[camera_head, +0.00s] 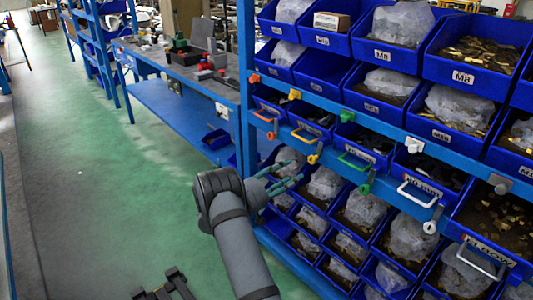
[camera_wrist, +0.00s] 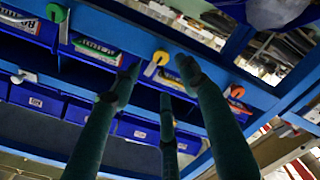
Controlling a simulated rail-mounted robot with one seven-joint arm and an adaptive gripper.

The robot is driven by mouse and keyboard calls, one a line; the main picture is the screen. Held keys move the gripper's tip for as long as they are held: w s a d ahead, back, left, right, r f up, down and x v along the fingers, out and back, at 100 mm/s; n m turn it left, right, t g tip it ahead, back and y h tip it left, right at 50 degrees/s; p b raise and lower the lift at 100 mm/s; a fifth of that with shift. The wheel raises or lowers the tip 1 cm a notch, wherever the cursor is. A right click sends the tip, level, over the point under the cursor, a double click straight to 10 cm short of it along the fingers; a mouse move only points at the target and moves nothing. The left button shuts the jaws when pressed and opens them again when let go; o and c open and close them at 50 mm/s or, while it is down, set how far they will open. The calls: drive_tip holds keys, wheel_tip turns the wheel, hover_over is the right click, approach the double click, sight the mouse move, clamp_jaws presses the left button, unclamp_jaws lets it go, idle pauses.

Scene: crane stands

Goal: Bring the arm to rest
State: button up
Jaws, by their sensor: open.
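My gripper (camera_head: 287,175) is at the end of my grey arm, low in front of the left part of the blue bin rack (camera_head: 247,90). Its three dark teal fingers are spread, with nothing between them; they also fill the middle of the wrist view (camera_wrist: 160,82). Part of the arm runs down to the bottom edge in the head view. In the wrist view a yellow-headed fitting (camera_wrist: 160,58) on the rack shows just beyond the fingertips. I cannot tell the exact gap between fingers and rack.
Orange (camera_head: 266,117), yellow (camera_head: 304,136), green (camera_head: 355,160) and white (camera_head: 417,192) handles stick out from the rack. Blue bins (camera_head: 468,78) hold bagged and loose parts. A blue workbench (camera_head: 190,85) stands behind left. The green floor (camera_head: 110,190) left of my arm is mostly clear.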

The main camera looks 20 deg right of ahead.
sight(311, 161)
drive_tip(key=x, duration=1.2)
drive_tip(key=shift+a, duration=0.1)
